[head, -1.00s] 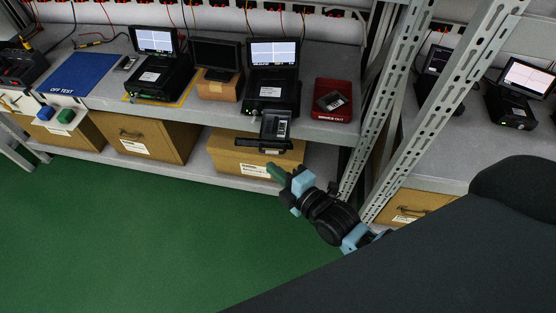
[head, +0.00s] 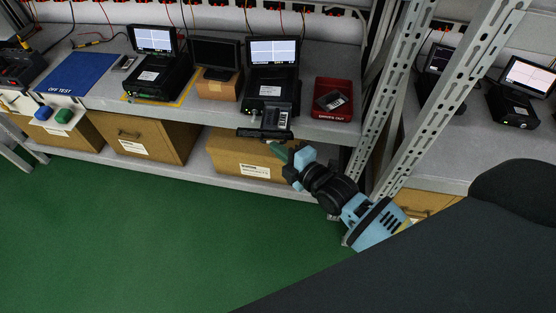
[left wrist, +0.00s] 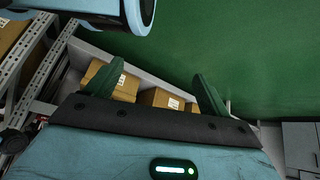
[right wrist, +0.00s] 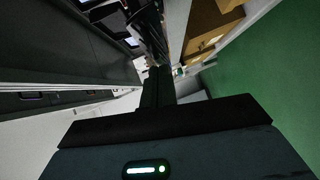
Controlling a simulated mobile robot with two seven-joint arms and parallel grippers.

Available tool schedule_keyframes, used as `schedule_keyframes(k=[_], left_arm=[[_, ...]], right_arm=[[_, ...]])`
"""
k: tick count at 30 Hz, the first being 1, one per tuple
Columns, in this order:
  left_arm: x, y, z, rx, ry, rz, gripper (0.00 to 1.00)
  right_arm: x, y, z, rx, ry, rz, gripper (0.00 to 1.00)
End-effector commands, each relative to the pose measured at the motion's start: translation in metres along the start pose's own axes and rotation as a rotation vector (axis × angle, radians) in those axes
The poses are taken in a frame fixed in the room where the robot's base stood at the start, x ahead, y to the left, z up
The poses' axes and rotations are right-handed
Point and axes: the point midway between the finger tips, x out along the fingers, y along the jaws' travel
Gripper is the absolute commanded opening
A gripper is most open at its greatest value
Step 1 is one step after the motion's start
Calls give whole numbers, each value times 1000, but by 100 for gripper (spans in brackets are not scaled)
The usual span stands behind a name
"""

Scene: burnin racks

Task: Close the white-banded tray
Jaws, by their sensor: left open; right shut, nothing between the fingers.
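A black tray (head: 264,134) sticks out from the front of the right-hand black tester (head: 270,88), past the shelf edge. A drive with a pale label (head: 278,117) sits in it. I cannot make out a white band on the tray. My right gripper (head: 280,152) is shut and empty, its green fingertips at the tray's front, just below its bar; I cannot tell whether they touch. In the right wrist view its closed fingers (right wrist: 158,88) point toward dark equipment. My left gripper (left wrist: 155,88) is open and empty in the left wrist view, away from the tray.
A second tester (head: 158,78) stands left, with a small monitor on a cardboard box (head: 217,89) between. A red bin (head: 342,112) holding a drive is right of the tray. A perforated rack post (head: 385,120) stands close to my right arm. Cardboard boxes (head: 235,152) fill the lower shelf.

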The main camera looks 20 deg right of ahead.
Motion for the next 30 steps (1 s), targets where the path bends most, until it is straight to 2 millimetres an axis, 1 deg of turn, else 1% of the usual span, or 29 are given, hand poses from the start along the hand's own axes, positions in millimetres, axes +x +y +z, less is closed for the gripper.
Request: schedule_keyframes(k=[1, 6, 15, 21, 30], left_arm=[[3, 0, 4, 0, -5, 0, 81], [12, -1, 10, 2, -12, 0, 81], [30, -6, 14, 15, -7, -2, 81], [33, -8, 11, 25, 0, -2, 81], [32, -8, 10, 25, 3, -3, 81]], right_arm=[[9, 1, 10, -7, -2, 0, 0], [32, 7, 34, -6, -2, -1, 0], [66, 18, 70, -2, -2, -1, 0], [76, 24, 82, 0, -5, -1, 0], [76, 27, 84, -1, -7, 2, 0]])
